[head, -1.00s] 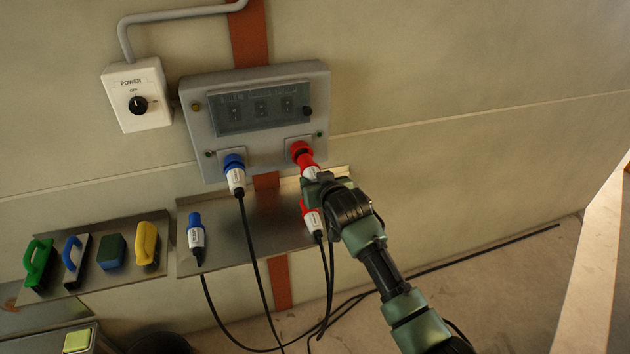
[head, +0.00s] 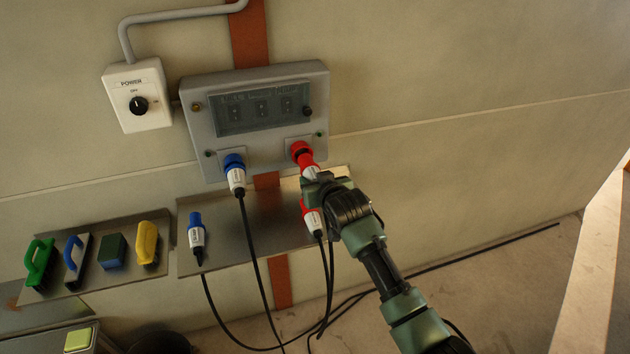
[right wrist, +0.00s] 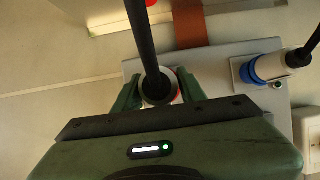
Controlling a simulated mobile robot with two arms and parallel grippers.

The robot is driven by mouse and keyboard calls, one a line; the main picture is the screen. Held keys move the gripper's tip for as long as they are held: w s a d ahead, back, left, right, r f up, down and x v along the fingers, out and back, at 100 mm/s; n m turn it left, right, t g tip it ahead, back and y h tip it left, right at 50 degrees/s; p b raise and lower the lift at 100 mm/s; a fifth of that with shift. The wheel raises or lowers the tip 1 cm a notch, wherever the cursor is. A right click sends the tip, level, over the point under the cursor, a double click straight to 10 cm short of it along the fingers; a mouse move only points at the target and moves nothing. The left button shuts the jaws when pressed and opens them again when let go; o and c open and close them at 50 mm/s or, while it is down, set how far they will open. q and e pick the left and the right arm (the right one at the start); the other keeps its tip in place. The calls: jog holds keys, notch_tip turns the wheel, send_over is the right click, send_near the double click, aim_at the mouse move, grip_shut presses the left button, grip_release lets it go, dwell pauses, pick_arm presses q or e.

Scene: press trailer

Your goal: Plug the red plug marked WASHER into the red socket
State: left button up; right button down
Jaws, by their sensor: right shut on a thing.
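The red socket (head: 301,148) is at the lower right of the grey wall box (head: 200,120). A red and white plug (head: 309,168) is lined up with it, its red front end at the socket mouth. I cannot tell how deep it sits, and its marking is not readable. My right gripper (head: 313,180) is shut on this plug's white body. In the right wrist view the fingers (right wrist: 160,92) clasp the plug from both sides, with its black cable toward the camera. A second red and white plug (head: 312,217) lies on the steel shelf below. My left gripper is not in view.
A blue plug (head: 235,176) is in the blue socket (head: 233,160) to the left; another blue plug (head: 196,232) lies on the shelf (head: 265,205). A power switch box (head: 138,92) is upper left. Brushes and sponges lie lower left. Cables hang to the floor.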

aim_at(309, 168)
jog(key=shift+r, duration=0.1)
jog(key=shift+w+a+b, duration=0.3)
jog(key=shift+w+b, duration=0.45)
jog(key=shift+w, duration=0.15)
jog(key=shift+w+a+b, duration=0.3)
jog(key=shift+w+b, duration=0.45)
jog(key=shift+w, duration=0.15)
jog(key=shift+w+a+b, duration=0.3)
jog(key=shift+w+b, duration=0.45)
jog(key=shift+w, duration=0.15)
jog(key=c, duration=0.7)
grip_release()
jog(key=shift+w, duration=0.1)
jog(key=shift+c, duration=0.2)
jog(key=shift+s, duration=0.2)
